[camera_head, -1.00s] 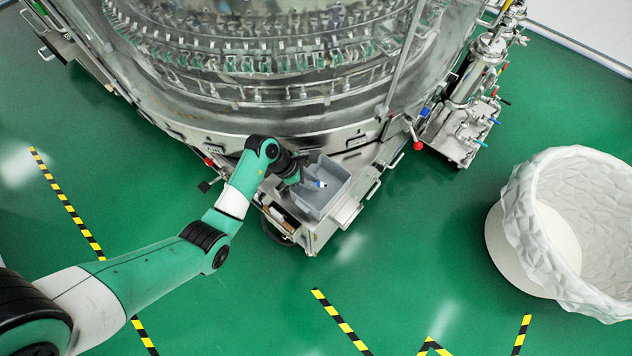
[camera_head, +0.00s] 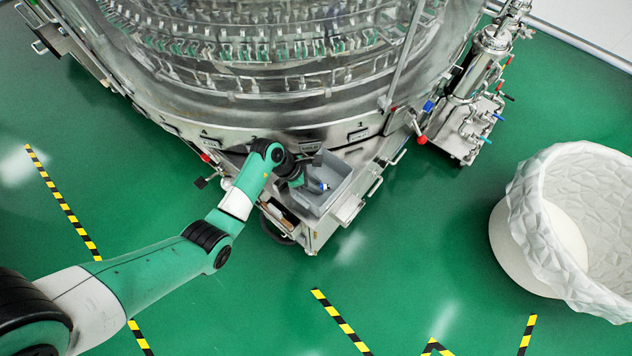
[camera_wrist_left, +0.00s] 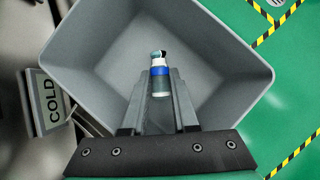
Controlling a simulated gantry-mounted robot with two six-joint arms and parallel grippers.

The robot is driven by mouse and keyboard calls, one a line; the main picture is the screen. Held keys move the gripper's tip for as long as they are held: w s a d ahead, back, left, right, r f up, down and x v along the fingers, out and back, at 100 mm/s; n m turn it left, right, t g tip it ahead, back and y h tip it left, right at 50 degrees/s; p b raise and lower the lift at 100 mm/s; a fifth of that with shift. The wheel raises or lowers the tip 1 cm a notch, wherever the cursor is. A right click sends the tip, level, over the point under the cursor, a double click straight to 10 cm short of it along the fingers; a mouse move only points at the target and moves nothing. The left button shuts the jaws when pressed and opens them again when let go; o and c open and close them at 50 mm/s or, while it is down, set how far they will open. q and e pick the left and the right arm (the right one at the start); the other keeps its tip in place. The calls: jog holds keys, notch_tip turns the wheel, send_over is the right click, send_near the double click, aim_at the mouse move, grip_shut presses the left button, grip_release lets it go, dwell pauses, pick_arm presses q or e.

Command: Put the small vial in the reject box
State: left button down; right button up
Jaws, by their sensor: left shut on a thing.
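The small vial (camera_wrist_left: 160,80) has a blue band, a white neck and a dark top. My left gripper (camera_wrist_left: 160,100) is shut on it, with a finger on each side. In the left wrist view the vial shows against the inside of a grey open box (camera_wrist_left: 85,65). In the head view my left gripper (camera_head: 312,186) is over this grey box (camera_head: 342,165), which sits on the machine's front ledge. The vial (camera_head: 324,187) shows there as a small blue and white spot. I cannot tell how high it is above the box floor. My right gripper is not in view.
The large round steel washer (camera_head: 270,110) stands behind the box. A big white faceted bin (camera_head: 535,215) stands at the right. Green floor (camera_head: 420,240) is clear between them.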

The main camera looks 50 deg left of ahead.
pick_arm(q)
jog(key=shift+f, duration=0.2)
jog(key=c, duration=1)
grip_release()
jog(key=shift+o, duration=0.2)
jog(key=shift+f, duration=0.15)
notch_tip(320, 180, up, 13)
jog(key=p, duration=1.4)
jog(key=shift+r+p, duration=0.2)
jog(key=shift+p, duration=0.15)
